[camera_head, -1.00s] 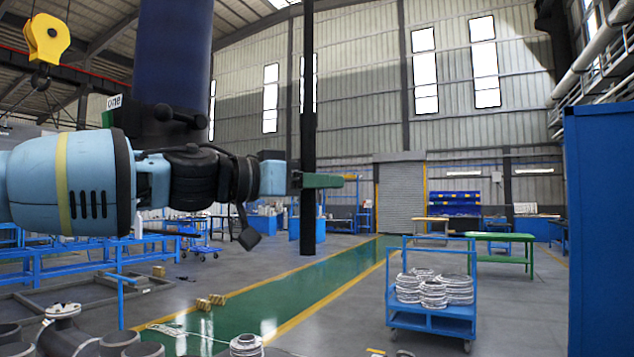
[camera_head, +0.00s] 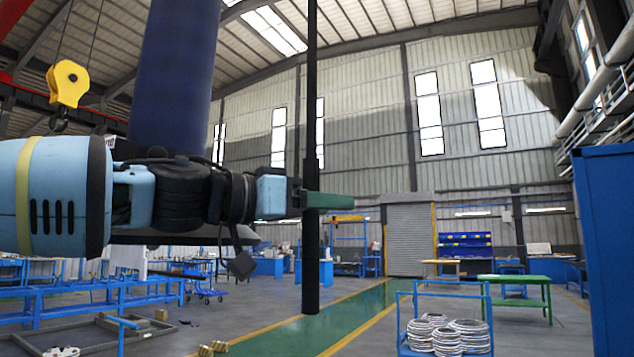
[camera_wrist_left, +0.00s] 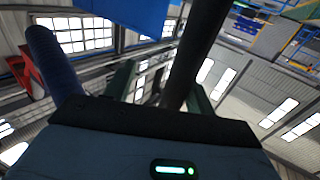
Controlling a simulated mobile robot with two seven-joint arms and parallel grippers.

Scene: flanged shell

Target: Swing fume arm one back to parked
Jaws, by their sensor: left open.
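A thick dark blue tube (camera_head: 175,75), which looks like a fume arm's hose, hangs at upper left in the head view, behind my left arm. It also shows at left in the wrist view (camera_wrist_left: 50,65). A slim black vertical pole (camera_head: 311,120) stands right of it; I cannot tell whether they are joined. My left gripper (camera_head: 340,201) is level at the pole, its green fingers pointing right. In the left wrist view the open fingers (camera_wrist_left: 160,95) have the black pole (camera_wrist_left: 200,45) running between them; contact is unclear. My right gripper is not in view.
A yellow crane hook (camera_head: 68,85) hangs at upper left. A tall blue cabinet (camera_head: 605,250) stands at the right edge. A blue trolley with coils (camera_head: 405,310) and a green table (camera_head: 515,280) stand ahead. The green walkway (camera_head: 345,315) looks clear.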

